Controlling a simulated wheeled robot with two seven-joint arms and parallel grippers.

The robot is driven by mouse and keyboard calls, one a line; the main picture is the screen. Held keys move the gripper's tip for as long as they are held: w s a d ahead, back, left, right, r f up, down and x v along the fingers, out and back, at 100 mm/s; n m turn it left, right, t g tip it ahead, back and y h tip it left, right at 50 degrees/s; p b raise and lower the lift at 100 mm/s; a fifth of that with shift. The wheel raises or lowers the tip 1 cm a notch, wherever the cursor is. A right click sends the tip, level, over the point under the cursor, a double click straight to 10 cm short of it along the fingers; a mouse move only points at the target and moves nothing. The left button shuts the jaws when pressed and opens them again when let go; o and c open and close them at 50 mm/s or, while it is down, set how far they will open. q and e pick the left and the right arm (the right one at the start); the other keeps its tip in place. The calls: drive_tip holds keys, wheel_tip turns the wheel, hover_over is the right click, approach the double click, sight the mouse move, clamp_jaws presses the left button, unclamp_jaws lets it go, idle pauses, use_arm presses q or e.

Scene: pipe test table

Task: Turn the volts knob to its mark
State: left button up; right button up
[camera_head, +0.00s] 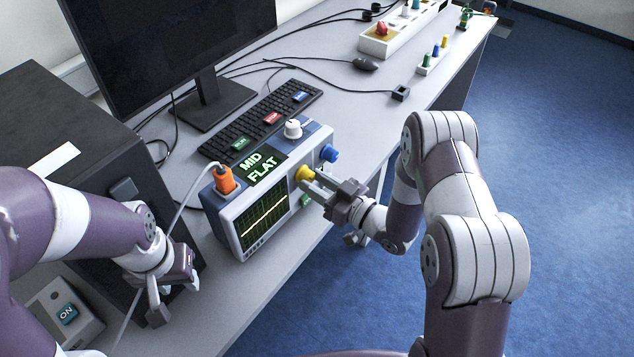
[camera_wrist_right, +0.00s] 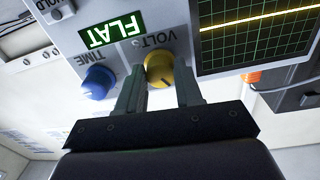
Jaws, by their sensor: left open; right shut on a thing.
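The yellow volts knob (camera_head: 304,173) sits on the front of the oscilloscope (camera_head: 228,212), right of its screen with a yellow trace. The knob's mark on the panel is not clear. My left gripper (camera_head: 168,298) is open and empty, low at the left, away from the oscilloscope.
A blue TIME knob (camera_head: 329,153) sits close to the volts knob. A green display (camera_head: 261,163) reads MID FLAT. An orange plug (camera_head: 224,180) with a cable and a white knob (camera_head: 293,129) are on top. A keyboard (camera_head: 262,118) lies behind. A box with an ON button (camera_head: 66,314) stands front left.

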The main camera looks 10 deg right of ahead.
drive_tip(key=m+p, duration=0.1)
drive_tip(key=m, duration=0.2)
drive_tip(key=shift+r+m+p, duration=0.1)
drive_tip(key=shift+m+p, duration=0.2)
drive_tip(key=shift+p, duration=0.1)
drive_tip(key=m+p, duration=0.1)
drive_tip(key=m, duration=0.2)
drive_tip(key=shift+s+m, duration=0.1)
drive_tip(key=shift+m, duration=0.2)
drive_tip(key=m+p, duration=0.1)
drive_tip(key=m, duration=0.2)
drive_tip(key=shift+a+m+p, duration=0.1)
drive_tip(key=shift+m+p, duration=0.3)
drive_tip(key=m+p, duration=0.1)
drive_tip(key=m, duration=0.3)
drive_tip(key=shift+r+p, duration=0.1)
drive_tip(key=shift+p, duration=0.2)
drive_tip(key=m+p, duration=0.1)
drive_tip(key=m, duration=0.4)
drive_tip(key=shift+m+p, duration=0.6)
drive_tip(key=shift+m, duration=1.2)
